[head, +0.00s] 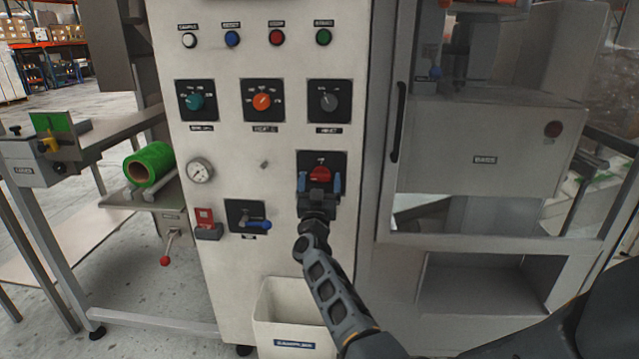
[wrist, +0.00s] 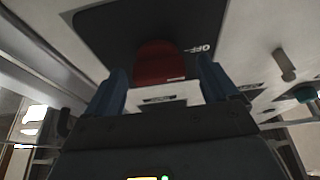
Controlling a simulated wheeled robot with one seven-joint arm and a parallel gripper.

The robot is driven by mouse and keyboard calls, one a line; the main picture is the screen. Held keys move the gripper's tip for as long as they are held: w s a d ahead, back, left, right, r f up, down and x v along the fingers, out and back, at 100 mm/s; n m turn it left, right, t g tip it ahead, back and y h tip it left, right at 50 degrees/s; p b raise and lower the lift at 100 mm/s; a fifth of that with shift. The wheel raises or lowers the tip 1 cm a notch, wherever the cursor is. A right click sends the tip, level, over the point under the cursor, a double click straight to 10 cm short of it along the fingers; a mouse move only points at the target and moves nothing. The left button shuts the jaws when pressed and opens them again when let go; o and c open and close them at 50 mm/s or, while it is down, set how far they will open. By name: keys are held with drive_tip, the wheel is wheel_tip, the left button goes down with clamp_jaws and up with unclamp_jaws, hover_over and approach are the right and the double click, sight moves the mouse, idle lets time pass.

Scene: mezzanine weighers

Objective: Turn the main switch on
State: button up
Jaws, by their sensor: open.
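The main switch is a red knob (head: 320,173) on a black plate (head: 308,158) on the pale cabinet front; it also shows in the wrist view (wrist: 158,62). An OFF mark on the plate shows to the right of the knob in the wrist view. My gripper (head: 319,182) is open in front of the switch. Its two blue fingers stand on either side of the red knob, with a gap on each side; the wrist view (wrist: 160,76) shows this too. I cannot tell how deep the fingers reach along the knob. My gripper hides the plate's lower part.
Above are a teal knob (head: 195,101), an orange knob (head: 262,101) and a grey knob (head: 329,102). A gauge (head: 200,170), a red switch (head: 206,217) and a blue-handled lever (head: 256,223) are left of my gripper. A white bin (head: 290,303) sits below; a door handle (head: 398,122) is right.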

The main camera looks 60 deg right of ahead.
drive_tip(key=c, duration=1.1)
drive_tip(key=shift+o, duration=0.2)
drive_tip(key=shift+m, duration=0.4)
drive_tip(key=m+g, duration=0.1)
drive_tip(key=m, duration=0.1)
drive_tip(key=m+g, duration=0.2)
drive_tip(key=m, duration=0.1)
drive_tip(key=shift+w+h, duration=0.15)
drive_tip(key=shift+h, duration=0.25)
drive_tip(key=m+g, duration=0.1)
drive_tip(key=m, duration=0.2)
drive_tip(key=m+g, duration=0.2)
drive_tip(key=m, duration=0.2)
drive_tip(key=shift+r+y, duration=0.15)
drive_tip(key=shift+y, duration=0.25)
drive_tip(key=m+g+y+p, duration=0.1)
drive_tip(key=m, duration=0.2)
drive_tip(key=m+g+p, duration=0.1)
drive_tip(key=m, duration=0.3)
drive_tip(key=shift+w+r+y+p, duration=0.1)
drive_tip(key=shift+y+p, duration=0.2)
drive_tip(key=shift+y, duration=0.1)
drive_tip(key=shift+m+y+p, duration=0.5)
drive_tip(key=shift+m, duration=0.7)
